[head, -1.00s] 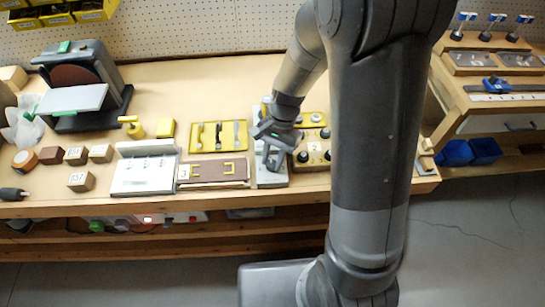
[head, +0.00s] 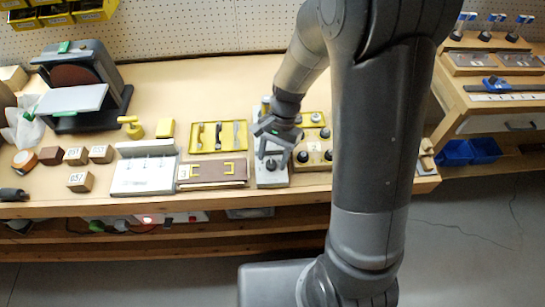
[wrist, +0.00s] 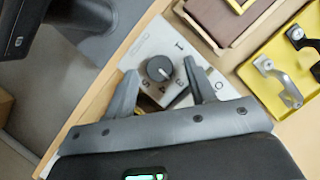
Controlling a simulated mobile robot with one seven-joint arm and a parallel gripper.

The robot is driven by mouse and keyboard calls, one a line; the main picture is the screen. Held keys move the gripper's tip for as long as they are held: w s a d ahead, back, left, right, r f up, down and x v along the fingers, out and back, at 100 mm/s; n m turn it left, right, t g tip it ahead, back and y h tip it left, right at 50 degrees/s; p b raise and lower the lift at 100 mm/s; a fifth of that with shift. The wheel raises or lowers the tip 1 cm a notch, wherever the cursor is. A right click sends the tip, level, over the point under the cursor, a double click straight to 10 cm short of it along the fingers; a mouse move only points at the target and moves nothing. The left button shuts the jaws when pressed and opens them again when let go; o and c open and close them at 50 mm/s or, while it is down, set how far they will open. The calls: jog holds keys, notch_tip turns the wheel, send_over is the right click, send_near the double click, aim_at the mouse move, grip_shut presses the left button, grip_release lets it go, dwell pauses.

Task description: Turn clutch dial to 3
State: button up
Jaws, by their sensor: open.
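The clutch dial is a round black knob (wrist: 159,68) on a light grey plate (wrist: 158,38) with printed digits around it. A small light mark on the knob seems to face the lower right of the wrist view; the digit it faces is unclear. In the head view the dial (head: 271,164) shows just below my gripper (head: 276,143). My gripper is open and empty. In the wrist view the fingers of my gripper (wrist: 159,65) appear on either side of the knob, with gaps, seemingly above it. A finger hides part of the digits.
A box with several black knobs (head: 314,158) stands close on the right. A brown board with yellow brackets (head: 212,181) and a yellow tool tray (head: 219,147) lie to the left. The bench's front edge (head: 225,199) is close to the plate.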

jog(key=v, duration=1)
jog(key=s+d+r+n+t+h, duration=0.1)
jog(key=s+d+r+n+t, duration=0.2)
jog(key=s+r, duration=0.4)
jog(key=s+d+r+n+t+h, duration=0.1)
jog(key=s+d+r+n+t, duration=0.2)
jog(key=s+d+r+t, duration=0.3)
jog(key=shift+s+r+n+h, duration=0.35)
jog(key=shift+s+r, duration=0.3)
jog(key=shift+r, duration=0.35)
jog(key=shift+c, duration=0.4)
dwell(1.2)
